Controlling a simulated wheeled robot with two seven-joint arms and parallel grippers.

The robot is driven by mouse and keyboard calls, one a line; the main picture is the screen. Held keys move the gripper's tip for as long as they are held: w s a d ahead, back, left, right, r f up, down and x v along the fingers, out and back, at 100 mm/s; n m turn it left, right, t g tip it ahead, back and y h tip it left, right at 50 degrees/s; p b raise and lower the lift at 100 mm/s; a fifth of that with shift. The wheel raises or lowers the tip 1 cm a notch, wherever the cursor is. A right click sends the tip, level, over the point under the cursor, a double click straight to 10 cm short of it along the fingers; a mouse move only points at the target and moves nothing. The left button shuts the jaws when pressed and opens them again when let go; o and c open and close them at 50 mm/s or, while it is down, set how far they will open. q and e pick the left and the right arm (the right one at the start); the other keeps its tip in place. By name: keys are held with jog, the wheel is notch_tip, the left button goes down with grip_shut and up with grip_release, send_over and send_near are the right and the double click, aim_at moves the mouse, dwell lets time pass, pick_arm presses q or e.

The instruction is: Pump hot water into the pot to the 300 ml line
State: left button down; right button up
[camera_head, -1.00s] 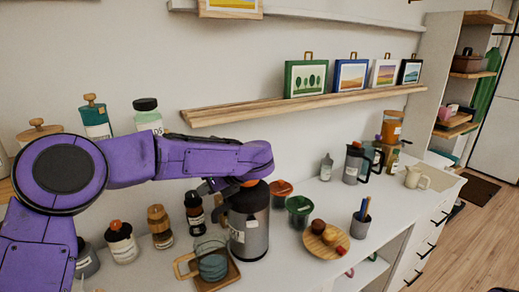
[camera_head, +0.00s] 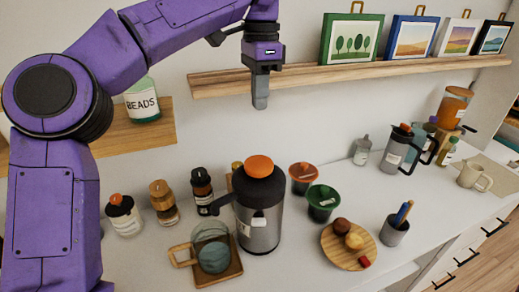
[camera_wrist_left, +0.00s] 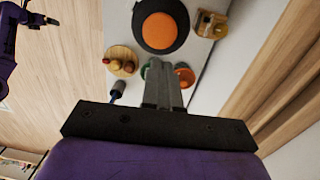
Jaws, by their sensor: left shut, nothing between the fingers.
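The pump dispenser (camera_head: 262,222) is a steel flask with a black top, a dark spout and an orange button (camera_head: 258,166). It stands upright on the counter. The glass pot (camera_head: 212,252) with a wooden handle sits on a wooden tray (camera_head: 224,277) beside it, near the spout. The pot looks blue-grey; I cannot read its lines or level. My left gripper (camera_head: 261,92) is shut and empty, high above the button and apart from it. The wrist view shows the button (camera_wrist_left: 160,30) beyond the fingers (camera_wrist_left: 163,88). My right gripper (camera_wrist_left: 48,21) shows small at the upper left, its jaws unclear.
A round wooden board (camera_head: 348,248) with small items lies farther right, beside a pen cup (camera_head: 394,231). Several jars stand behind left. A wall shelf (camera_head: 330,78) is close to my left gripper.

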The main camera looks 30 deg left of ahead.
aim_at(259, 162)
pick_arm(q)
jog(key=f, duration=1.3)
jog(key=shift+s+d+f, duration=0.1)
jog(key=shift+s+f, duration=0.05)
jog(key=shift+s, duration=0.15)
notch_tip(259, 162, down, 2)
jog(key=b, duration=0.3)
jog(key=shift+f, duration=0.2)
jog(key=shift+s+r, duration=0.1)
jog(key=shift+r, duration=0.1)
jog(key=shift+f, duration=0.2)
jog(key=shift+r, duration=0.1)
